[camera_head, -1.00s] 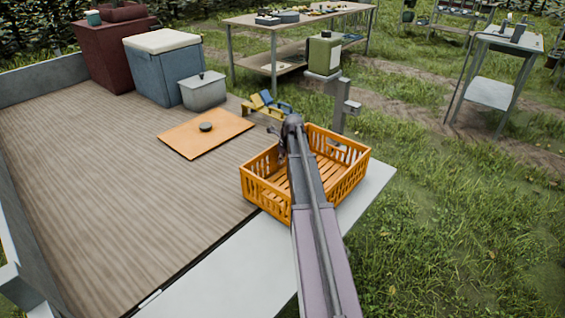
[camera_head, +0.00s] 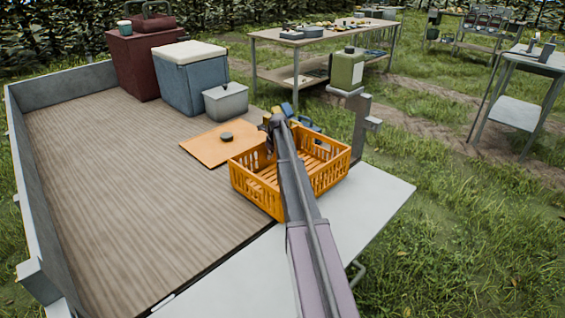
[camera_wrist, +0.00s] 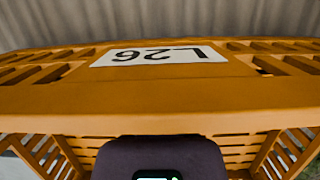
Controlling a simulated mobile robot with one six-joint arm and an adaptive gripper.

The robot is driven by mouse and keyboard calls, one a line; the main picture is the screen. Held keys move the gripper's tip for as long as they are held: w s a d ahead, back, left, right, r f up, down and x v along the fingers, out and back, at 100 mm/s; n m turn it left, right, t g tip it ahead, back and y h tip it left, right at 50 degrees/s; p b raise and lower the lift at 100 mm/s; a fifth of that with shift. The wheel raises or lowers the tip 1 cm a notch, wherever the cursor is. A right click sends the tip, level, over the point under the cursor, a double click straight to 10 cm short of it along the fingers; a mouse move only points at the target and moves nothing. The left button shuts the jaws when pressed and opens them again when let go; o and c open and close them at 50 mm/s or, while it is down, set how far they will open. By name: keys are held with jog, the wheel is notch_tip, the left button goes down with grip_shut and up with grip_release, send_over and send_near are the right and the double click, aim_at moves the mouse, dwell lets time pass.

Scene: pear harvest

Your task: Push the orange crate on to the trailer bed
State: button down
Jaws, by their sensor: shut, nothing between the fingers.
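The orange crate (camera_head: 248,185) is upright and empty, with slatted walls. It sits at the trailer bed's near right edge, its left part on the brown planks of the trailer bed (camera_head: 110,190). Its near right side lies about along the dark seam with the pale tailgate (camera_head: 345,215); my arm hides part of this. My gripper (camera_head: 272,127) is at the crate's far wall, its fingers shut and empty. In the wrist view the crate's wall (camera_wrist: 160,98) with an upside-down "L26" label fills the middle, and my dark gripper (camera_wrist: 158,168) shows below it. Contact is unclear.
An orange board (camera_head: 208,150) with a dark knob lies just beyond the crate. A grey box (camera_head: 226,102), a blue cooler (camera_head: 190,80) and a dark red bin (camera_head: 138,65) stand behind. A post with a green canister (camera_head: 347,70) stands right. The left bed is clear.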

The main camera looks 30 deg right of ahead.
aim_at(263, 149)
jog(key=w, duration=0.2)
jog(key=w+a, duration=0.1)
jog(key=w, duration=0.2)
jog(key=w+a, duration=0.1)
jog(key=w, duration=0.2)
jog(key=shift+w, duration=0.2)
jog(key=shift+s, duration=0.15)
jog(key=shift+s, duration=0.4)
jog(key=s, duration=0.3)
jog(key=shift+d, duration=0.35)
jog(key=shift+s+r+p, duration=0.1)
jog(key=shift+r+p, duration=0.4)
jog(key=shift+r, duration=0.1)
jog(key=p+v, duration=0.8)
jog(key=shift+s+d+r, duration=0.1)
jog(key=shift+d+r, duration=0.1)
jog(key=shift+r, duration=0.15)
jog(key=shift+p, duration=0.35)
